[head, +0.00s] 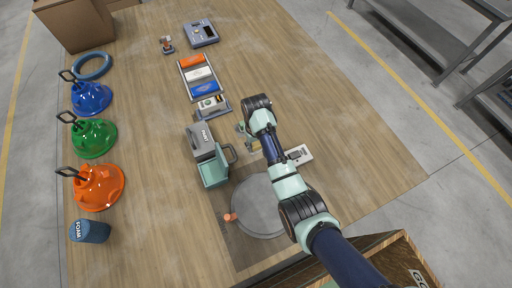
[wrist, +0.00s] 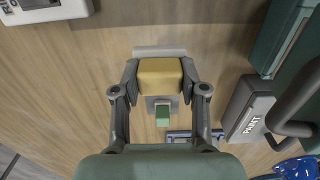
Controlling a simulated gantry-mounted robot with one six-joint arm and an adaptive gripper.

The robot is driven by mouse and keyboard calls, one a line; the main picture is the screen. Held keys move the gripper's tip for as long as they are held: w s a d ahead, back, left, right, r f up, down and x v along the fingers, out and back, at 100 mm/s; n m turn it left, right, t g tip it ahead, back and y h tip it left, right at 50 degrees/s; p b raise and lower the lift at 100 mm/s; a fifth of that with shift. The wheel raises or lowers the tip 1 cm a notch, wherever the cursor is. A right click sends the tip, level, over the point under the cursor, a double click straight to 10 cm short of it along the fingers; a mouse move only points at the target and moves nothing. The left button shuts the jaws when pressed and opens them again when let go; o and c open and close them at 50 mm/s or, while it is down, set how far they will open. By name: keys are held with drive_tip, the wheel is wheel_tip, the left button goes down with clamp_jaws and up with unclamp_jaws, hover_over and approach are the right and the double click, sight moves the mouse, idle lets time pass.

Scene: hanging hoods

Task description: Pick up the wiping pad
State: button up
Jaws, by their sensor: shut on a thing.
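The wiping pad appears to be the yellow block (wrist: 160,76) in the wrist view. My gripper (wrist: 160,80) is shut on it, with one finger pressed on each side. A grey plate (wrist: 160,51) shows just beyond the pad, and a grey piece with a green block (wrist: 163,115) shows on its near side. In the head view my gripper (head: 247,138) is low over the middle of the table, right of the grey PAINT box (head: 201,139). There the arm partly hides the pad, and I cannot tell whether it is clear of the table.
A teal container (head: 214,172) stands left of the gripper. A round grey disc (head: 262,208) and a white device (head: 299,155) lie nearby. Blue (head: 91,97), green (head: 93,138) and orange (head: 97,187) hoods line the left edge. The table's upper right is clear.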

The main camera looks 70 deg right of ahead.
wheel_tip(320, 180, up, 15)
drive_tip(key=p, duration=0.5)
drive_tip(key=shift+p, duration=0.35)
drive_tip(key=shift+f, duration=0.1)
